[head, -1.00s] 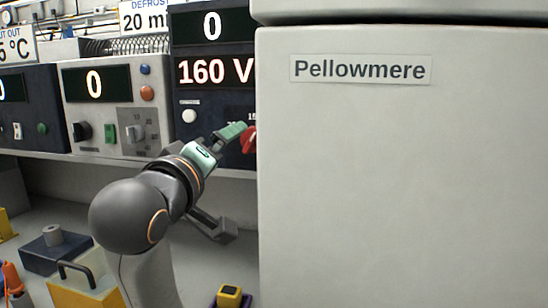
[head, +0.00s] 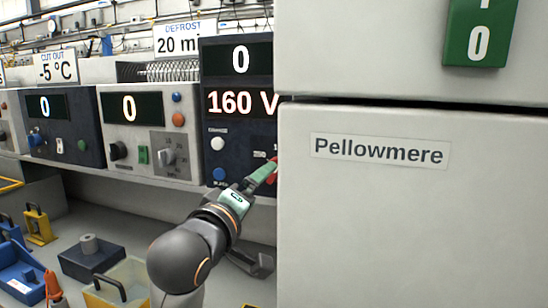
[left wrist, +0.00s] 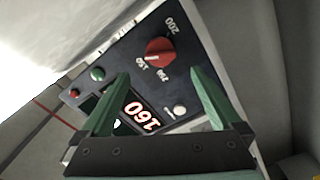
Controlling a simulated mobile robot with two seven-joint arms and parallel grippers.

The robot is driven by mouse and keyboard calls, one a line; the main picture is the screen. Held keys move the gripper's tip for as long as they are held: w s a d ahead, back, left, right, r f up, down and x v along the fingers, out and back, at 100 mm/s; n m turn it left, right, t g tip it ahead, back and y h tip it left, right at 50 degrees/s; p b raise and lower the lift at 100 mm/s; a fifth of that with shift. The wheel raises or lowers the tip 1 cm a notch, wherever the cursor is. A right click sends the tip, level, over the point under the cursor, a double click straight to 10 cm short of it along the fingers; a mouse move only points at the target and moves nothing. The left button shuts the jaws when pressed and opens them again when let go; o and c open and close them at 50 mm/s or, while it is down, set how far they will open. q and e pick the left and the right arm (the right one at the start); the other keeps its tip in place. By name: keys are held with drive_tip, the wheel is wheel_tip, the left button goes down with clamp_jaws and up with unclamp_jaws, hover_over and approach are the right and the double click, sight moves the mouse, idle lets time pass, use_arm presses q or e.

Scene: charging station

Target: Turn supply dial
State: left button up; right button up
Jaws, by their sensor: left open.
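The supply dial (left wrist: 160,50) is a round red knob on a dark panel in the left wrist view, with a scale around it that includes 200. In the head view only a sliver of the red dial (head: 272,179) shows beside the cabinet edge. The supply unit's display (head: 240,102) reads 160 V, with 0 above it. My left gripper (left wrist: 157,75) is open, its green fingers spread on either side and short of the dial, with nothing between them. In the head view my left gripper (head: 267,214) is at the panel's lower right. My right gripper is not in view.
A large pale cabinet labelled Pellowmere (head: 380,152) covers the right half and hides part of the supply panel. A grey unit (head: 150,132) and another dark unit (head: 66,125) stand to the left.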

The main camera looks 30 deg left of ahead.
sight(273, 174)
use_arm(q)
drive_tip(key=p+x, duration=0.1)
drive_tip(key=x, duration=0.3)
drive_tip(key=shift+w+a+p, duration=0.1)
drive_tip(key=shift+w+p, duration=0.25)
drive_tip(key=shift+p, duration=0.05)
drive_tip(key=x, duration=0.3)
drive_tip(key=shift+w, duration=0.3)
drive_tip(key=shift+w+a+b, duration=0.2)
drive_tip(key=shift+w+b, duration=0.15)
drive_tip(key=shift+w, duration=0.3)
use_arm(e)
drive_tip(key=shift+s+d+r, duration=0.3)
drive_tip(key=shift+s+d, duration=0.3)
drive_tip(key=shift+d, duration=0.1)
use_arm(q)
drive_tip(key=c, duration=1.3)
drive_tip(key=shift+c, duration=0.3)
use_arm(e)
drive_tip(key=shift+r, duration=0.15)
